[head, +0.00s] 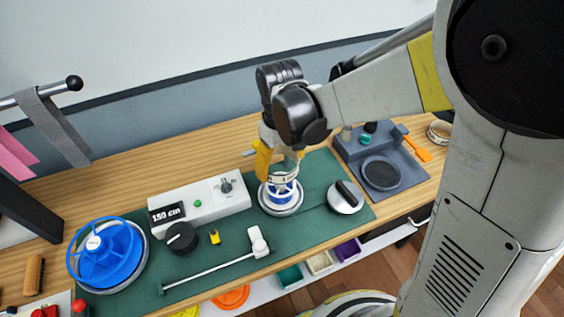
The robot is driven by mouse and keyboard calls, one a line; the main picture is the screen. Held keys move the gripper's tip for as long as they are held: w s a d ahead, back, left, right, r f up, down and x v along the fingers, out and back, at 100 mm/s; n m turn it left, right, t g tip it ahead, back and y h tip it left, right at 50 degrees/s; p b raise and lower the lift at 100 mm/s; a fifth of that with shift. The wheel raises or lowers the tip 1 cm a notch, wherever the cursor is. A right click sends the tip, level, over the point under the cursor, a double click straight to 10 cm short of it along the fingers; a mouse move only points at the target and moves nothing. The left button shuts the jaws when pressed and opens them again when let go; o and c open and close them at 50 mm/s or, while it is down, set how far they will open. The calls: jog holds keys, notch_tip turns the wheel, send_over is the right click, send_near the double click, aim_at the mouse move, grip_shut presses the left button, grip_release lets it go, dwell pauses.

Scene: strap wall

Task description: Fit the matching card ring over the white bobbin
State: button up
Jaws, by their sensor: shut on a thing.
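My gripper (279,178) reaches down over a round silver plate (293,209) on the green mat. It is shut on a small blue-and-white round piece (281,192) at the plate's middle. I cannot tell whether this piece is the white bobbin, a card ring or both together, since the fingers hide its upper part. I also cannot tell whether it touches the plate. A pale beige ring-shaped item (440,131) lies at the far right of the bench; I cannot tell whether it is a card ring.
A large blue spool (117,266) stands at left. A white box marked 150 cm (200,207) and a silver disc with a black handle (345,197) flank the plate. A grey tray (405,165) is at right. A metal rod (210,273) lies in front.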

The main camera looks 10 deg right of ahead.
aim_at(281, 186)
jog(key=shift+d+f+b, duration=0.15)
jog(key=shift+f+b, duration=0.25)
jog(key=shift+f, duration=0.15)
jog(key=shift+f+b, duration=3.3)
jog(key=shift+f, duration=1.15)
jog(key=o, duration=0.6)
jog(key=shift+r, duration=0.1)
notch_tip(281, 186, up, 12)
jog(key=shift+f, duration=0.1)
